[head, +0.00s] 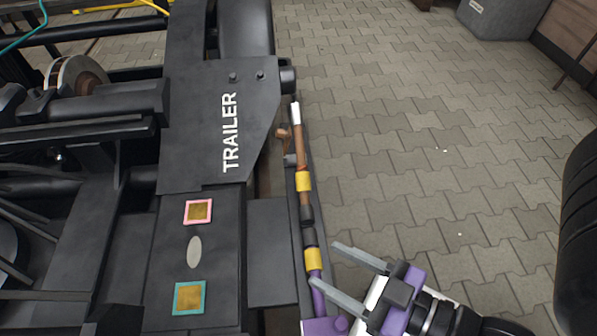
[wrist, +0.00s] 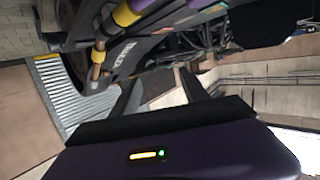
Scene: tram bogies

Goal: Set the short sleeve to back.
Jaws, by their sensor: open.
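A thin rail along the right side of the trailer frame carries a brown rod with a white tip (head: 295,113) and a purple rod (head: 318,296) in line with it. Each rod has a yellow band, the far one (head: 304,181) and the near one (head: 313,259), with black sleeve pieces (head: 308,216) between them. I cannot tell which piece is the short sleeve. My gripper (head: 324,263) is open and empty, its fingertips just right of the near yellow band. In the wrist view the bands (wrist: 127,13) show at upper left, beyond the fingers (wrist: 163,82).
The trailer frame (head: 180,130) fills the left, with a pink-edged plate (head: 198,212) and a teal-edged plate (head: 189,297) on top. A small copper-coloured lever (head: 284,133) is beside the rail. A dark tyre (head: 578,230) stands at the right. The paved floor (head: 430,130) between is clear.

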